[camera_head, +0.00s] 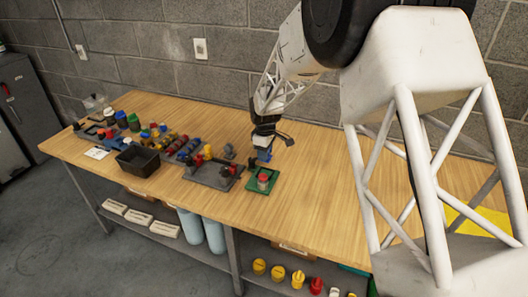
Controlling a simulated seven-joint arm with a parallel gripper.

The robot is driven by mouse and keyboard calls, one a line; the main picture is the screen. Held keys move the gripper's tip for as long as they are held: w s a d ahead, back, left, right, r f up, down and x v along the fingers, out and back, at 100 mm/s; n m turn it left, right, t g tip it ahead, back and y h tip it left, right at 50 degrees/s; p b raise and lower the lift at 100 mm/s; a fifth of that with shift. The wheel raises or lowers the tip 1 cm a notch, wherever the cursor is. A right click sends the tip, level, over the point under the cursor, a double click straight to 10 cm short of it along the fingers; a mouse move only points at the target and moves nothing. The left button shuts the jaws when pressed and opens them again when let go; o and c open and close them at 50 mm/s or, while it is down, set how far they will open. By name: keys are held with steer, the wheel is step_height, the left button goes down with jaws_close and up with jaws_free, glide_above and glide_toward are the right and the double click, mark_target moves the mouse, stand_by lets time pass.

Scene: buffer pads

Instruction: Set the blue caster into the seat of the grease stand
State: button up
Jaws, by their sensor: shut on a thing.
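My gripper (266,142) is above the middle of the wooden table, pointing down, shut on the blue caster (264,155). The caster hangs just below the fingers; its lower end is too small to make out clearly. Below it is a green square base (251,185) with a grey, red-topped piece on it. To its left is a dark grey plate (225,184) carrying red and yellow pieces. I cannot tell for sure which of these is the grease stand, and no empty seat is clear from here.
A black bin (137,160) stands at the table's front left. Several coloured parts and racks (183,147) crowd the left half. A small grey piece (229,151) stands left of my gripper. The wooden tabletop (320,190) is clear to the right of the green base.

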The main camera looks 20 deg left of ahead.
steer(key=shift+f, duration=0.15)
glide_above(265, 168)
steer(key=s, duration=0.3)
steer(key=shift+w+d+f, duration=0.1)
steer(key=shift+d+f, duration=0.15)
steer(key=shift+f, duration=1.05)
steer(key=shift+w+d+f, duration=0.1)
steer(key=shift+d+f, duration=0.1)
steer(key=shift+f, duration=1.1)
steer(key=shift+f, duration=1.15)
steer(key=o, duration=1)
steer(key=shift+r, duration=3.9)
